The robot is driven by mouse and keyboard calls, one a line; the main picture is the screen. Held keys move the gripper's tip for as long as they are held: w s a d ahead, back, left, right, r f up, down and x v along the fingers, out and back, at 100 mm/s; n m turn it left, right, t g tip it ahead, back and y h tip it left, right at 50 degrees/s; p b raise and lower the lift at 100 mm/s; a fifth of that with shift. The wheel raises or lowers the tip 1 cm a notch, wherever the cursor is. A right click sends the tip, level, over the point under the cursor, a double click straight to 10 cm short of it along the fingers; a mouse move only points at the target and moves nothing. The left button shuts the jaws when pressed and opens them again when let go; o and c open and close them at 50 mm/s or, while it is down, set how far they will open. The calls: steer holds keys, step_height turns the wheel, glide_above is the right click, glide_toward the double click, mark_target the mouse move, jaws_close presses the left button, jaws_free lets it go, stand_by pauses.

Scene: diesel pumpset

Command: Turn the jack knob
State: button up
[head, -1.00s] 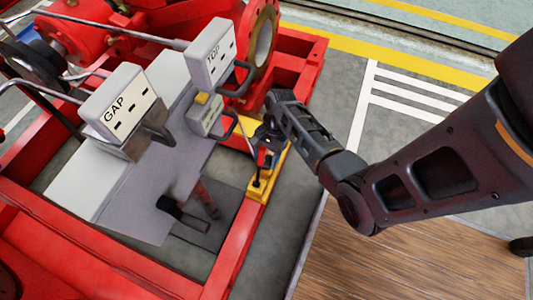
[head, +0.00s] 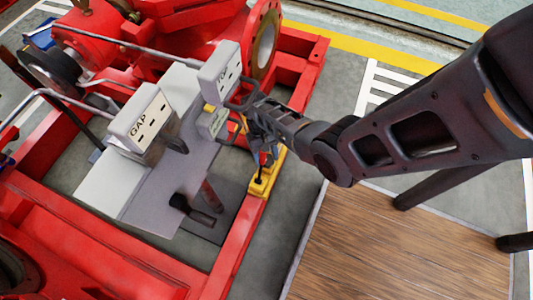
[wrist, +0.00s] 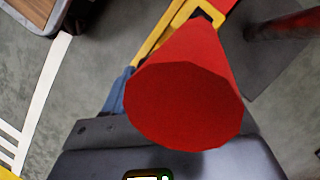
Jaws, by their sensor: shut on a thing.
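The red jack knob (wrist: 185,95) fills the middle of the wrist view as a cone with its round face toward the camera. The dark body of my gripper shows below it there. In the head view my gripper (head: 257,132) is at the yellow jack stand (head: 263,184) on the red frame, just right of the grey boxes. It is shut on the jack knob, though the fingers are hard to make out.
White boxes marked GAP (head: 143,122) and TOP (head: 221,75) stand left of my gripper, with bent handles close to it. The red frame (head: 240,235) runs alongside. A wooden platform (head: 400,240) lies at the lower right, with open grey floor behind.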

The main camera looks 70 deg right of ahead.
steer(key=shift+w+a+n+g+h+p, duration=0.15)
steer(key=shift+n+h+p, duration=0.15)
steer(key=shift+n, duration=0.7)
steer(key=shift+n+g+h+p, duration=0.15)
steer(key=shift+n+h, duration=0.25)
steer(key=shift+n, duration=0.6)
steer(key=o, duration=1)
steer(key=shift+o, duration=0.2)
steer(key=p+v, duration=0.3)
steer(key=v, duration=0.4)
steer(key=shift+w+r, duration=0.15)
steer(key=shift+r, duration=0.15)
